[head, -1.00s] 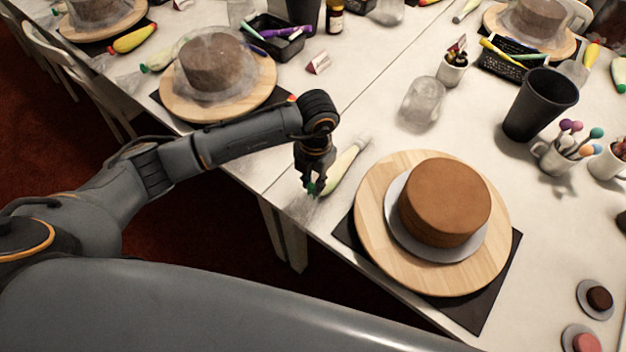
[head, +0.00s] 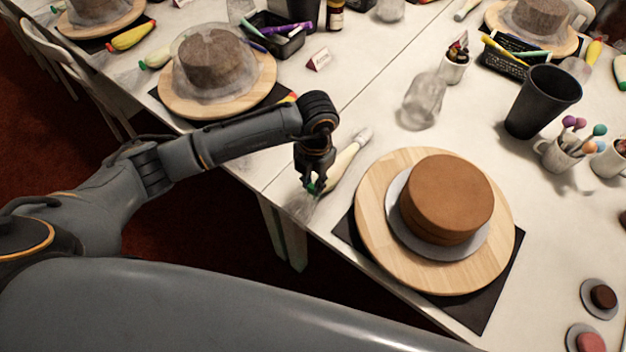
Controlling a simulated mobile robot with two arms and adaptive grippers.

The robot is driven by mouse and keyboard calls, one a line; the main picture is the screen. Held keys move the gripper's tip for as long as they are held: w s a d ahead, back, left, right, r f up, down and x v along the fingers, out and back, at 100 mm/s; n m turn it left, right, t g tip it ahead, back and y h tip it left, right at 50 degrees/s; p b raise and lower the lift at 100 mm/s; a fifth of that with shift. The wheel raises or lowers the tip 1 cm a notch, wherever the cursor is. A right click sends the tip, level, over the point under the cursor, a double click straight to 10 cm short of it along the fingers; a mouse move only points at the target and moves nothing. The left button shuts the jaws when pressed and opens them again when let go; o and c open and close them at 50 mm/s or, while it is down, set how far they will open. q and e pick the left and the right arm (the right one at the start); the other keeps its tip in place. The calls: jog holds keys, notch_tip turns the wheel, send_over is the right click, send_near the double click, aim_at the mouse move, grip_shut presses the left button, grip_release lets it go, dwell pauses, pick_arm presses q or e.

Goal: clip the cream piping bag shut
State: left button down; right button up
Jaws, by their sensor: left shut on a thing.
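The cream piping bag (head: 347,160) lies on the white table, left of the near cake. Its pale nozzle (head: 364,135) points away to the upper right, and its clear, crumpled tail (head: 302,205) spreads toward the table's front edge. A small green clip (head: 311,187) shows where the bag's body meets the tail. My left gripper (head: 317,188) points down over that spot, shut on the green clip. Its fingers hide part of the clip and bag, so I cannot tell whether the clip is closed around the bag. My right gripper is out of view.
A brown cake (head: 447,198) stands on a wooden turntable (head: 385,250) right of the bag. A clear jar (head: 422,103) and a black cup (head: 541,100) stand farther back. A covered cake (head: 210,62) is behind my left arm. The table's front edge is close to the bag's tail.

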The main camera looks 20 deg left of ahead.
pick_arm(q)
jog(key=shift+f+b, duration=0.6)
jog(key=shift+f, duration=0.1)
dwell(0.7)
jog(key=c, duration=1.1)
grip_release()
jog(key=shift+r+p, duration=2)
jog(key=shift+r, duration=1.1)
